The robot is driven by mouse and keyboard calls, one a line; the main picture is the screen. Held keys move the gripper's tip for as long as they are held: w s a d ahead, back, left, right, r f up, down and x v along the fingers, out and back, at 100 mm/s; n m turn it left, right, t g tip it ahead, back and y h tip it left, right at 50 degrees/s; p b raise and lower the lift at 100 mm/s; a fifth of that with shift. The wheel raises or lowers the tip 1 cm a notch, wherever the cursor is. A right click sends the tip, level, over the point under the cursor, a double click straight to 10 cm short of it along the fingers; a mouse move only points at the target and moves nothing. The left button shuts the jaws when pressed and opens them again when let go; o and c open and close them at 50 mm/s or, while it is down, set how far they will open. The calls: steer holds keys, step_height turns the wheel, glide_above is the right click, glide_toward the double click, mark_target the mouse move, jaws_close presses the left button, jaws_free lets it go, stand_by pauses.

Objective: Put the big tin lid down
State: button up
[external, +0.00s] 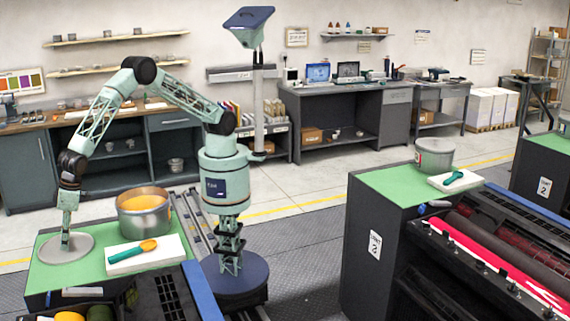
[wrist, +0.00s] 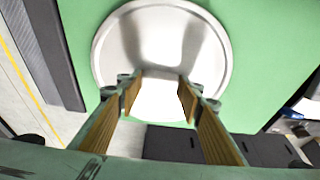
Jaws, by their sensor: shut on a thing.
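The big tin lid (external: 82,249) is a round grey metal disc, lying level at the left end of the green top of the near ink unit. My gripper (external: 66,238) points straight down over its middle and is shut on it. In the wrist view the lid (wrist: 160,25) is a shiny disc over green, with my gripper (wrist: 160,97) at its near half. The exact grip point is hard to make out. I cannot tell whether the lid touches the surface. The open big tin (external: 143,218), holding orange ink, stands just right of the lid.
A white slab (external: 165,257) with a teal-handled spatula (external: 128,251) lies in front of the tin, close to the lid. The green top (external: 48,280) has edges near the lid. Another unit at right carries a closed tin (external: 434,155) and a slab.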

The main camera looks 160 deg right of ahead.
mark_target(75, 245)
steer(key=shift+f, duration=0.15)
steer(key=o, duration=0.9)
steer(key=shift+c, duration=0.2)
steer(key=shift+r, duration=0.2)
steer(key=v, duration=1.1)
steer(key=shift+r+b, duration=0.4)
steer(key=shift+s+a, duration=0.1)
